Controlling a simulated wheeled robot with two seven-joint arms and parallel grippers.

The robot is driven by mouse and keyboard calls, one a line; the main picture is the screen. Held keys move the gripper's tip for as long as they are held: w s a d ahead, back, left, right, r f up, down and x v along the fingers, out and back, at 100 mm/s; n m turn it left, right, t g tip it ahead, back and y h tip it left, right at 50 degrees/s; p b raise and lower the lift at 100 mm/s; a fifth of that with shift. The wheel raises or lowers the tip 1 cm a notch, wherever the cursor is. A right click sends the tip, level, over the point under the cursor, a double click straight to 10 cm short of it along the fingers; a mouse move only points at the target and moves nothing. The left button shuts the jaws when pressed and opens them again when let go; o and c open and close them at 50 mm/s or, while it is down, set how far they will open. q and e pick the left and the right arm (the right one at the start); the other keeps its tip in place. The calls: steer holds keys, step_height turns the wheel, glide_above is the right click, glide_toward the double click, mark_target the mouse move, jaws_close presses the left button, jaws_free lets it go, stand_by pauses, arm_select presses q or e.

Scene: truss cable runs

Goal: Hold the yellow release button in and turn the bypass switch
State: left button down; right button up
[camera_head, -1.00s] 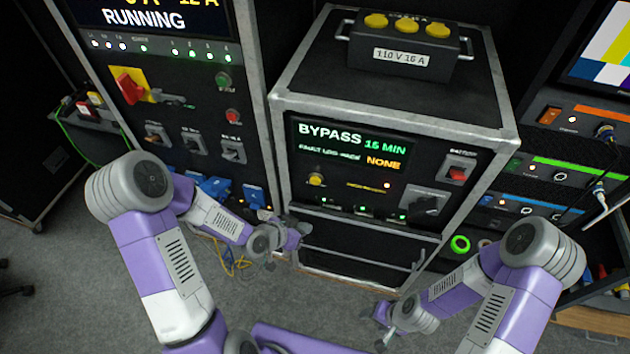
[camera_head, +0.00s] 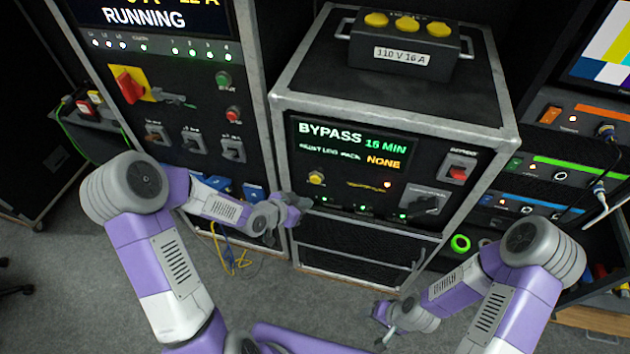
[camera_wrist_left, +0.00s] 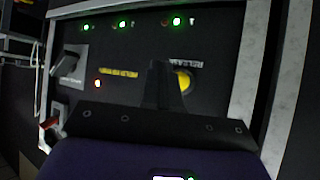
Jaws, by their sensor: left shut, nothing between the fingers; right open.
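The yellow release button (camera_head: 316,178) is on the left of the black bypass panel. It also shows in the left wrist view (camera_wrist_left: 184,80), partly hidden behind my fingers. My left gripper (camera_head: 302,204) is shut and empty, just below the button in the head view. In the left wrist view its closed fingers (camera_wrist_left: 164,80) overlap the button's edge; I cannot tell whether they touch it. The bypass switch (camera_head: 427,204), a black handle on a grey plate, is at the panel's lower right and also in the wrist view (camera_wrist_left: 69,58). My right gripper (camera_head: 382,326) is open and empty, low in front of the cabinet.
The panel display (camera_head: 350,143) reads "BYPASS 15 MIN" and "NONE". A red rocker switch (camera_head: 459,173) is above the bypass switch. A drawer handle bar (camera_head: 350,257) runs below the panel. Yellow and blue cables (camera_head: 236,262) hang at the left cabinet. Floor in front is clear.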

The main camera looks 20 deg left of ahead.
mark_target(315, 180)
arm_select(q)
steer(key=shift+w, duration=2.35)
steer(key=shift+w, duration=0.15)
steer(key=shift+w, duration=0.3)
